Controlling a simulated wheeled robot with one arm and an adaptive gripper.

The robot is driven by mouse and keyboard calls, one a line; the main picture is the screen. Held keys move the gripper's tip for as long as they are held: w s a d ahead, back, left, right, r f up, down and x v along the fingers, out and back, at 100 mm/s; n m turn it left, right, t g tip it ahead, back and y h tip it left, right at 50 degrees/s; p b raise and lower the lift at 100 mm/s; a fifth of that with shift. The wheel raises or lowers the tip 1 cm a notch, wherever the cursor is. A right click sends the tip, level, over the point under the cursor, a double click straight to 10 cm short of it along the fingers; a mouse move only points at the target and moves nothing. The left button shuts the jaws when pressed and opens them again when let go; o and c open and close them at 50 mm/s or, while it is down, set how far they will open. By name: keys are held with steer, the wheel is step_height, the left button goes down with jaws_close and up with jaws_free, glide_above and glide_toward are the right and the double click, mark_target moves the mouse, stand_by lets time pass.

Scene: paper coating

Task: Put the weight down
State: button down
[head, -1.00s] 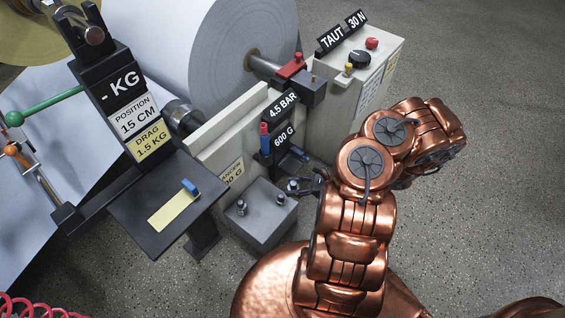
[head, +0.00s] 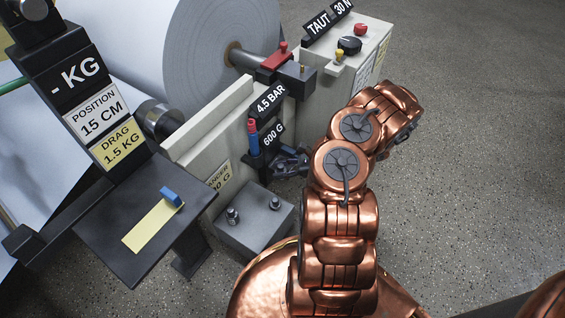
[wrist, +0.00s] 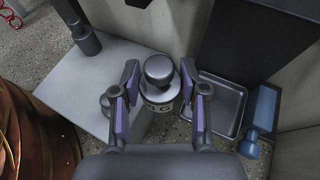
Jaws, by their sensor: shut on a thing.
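My gripper (wrist: 160,94) is shut on a weight in the wrist view. The weight (wrist: 158,68) has a round grey knob on top and a partly hidden label ending in "G". The purple finger pads sit on either side of it. In the head view my gripper (head: 290,161) is beside the 600 G sign (head: 273,134), above and behind the grey block (head: 255,235); the held weight cannot be made out there. Two small knobbed pieces, one on the left (head: 233,215) and one on the right (head: 274,203), stand on the block. A shallow metal tray (wrist: 238,98) lies right of the weight.
A blue piece (wrist: 263,108) stands beside the tray. In the head view a pale machine wall (head: 195,148) stands left of my gripper, and a control box (head: 335,78) stands behind it. A dark shelf (head: 95,230) is at left. Open floor (head: 480,150) lies to the right.

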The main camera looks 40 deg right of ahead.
steer(key=w+d, duration=0.1)
steer(key=w+d+b, duration=0.1)
steer(key=w+d, duration=0.2)
steer(key=w, duration=0.1)
steer(key=shift+w+d+f+b, duration=0.2)
steer(key=shift+d+f+b, duration=0.1)
steer(key=shift+d+b, duration=0.05)
steer(key=shift+w+d+f, duration=0.2)
steer(key=shift+w, duration=0.1)
step_height(320, 180, down, 3)
steer(key=shift+f+b, duration=0.2)
steer(key=shift+b, duration=0.9)
steer(key=shift+r, duration=0.1)
steer(key=c, duration=0.9)
jaws_free()
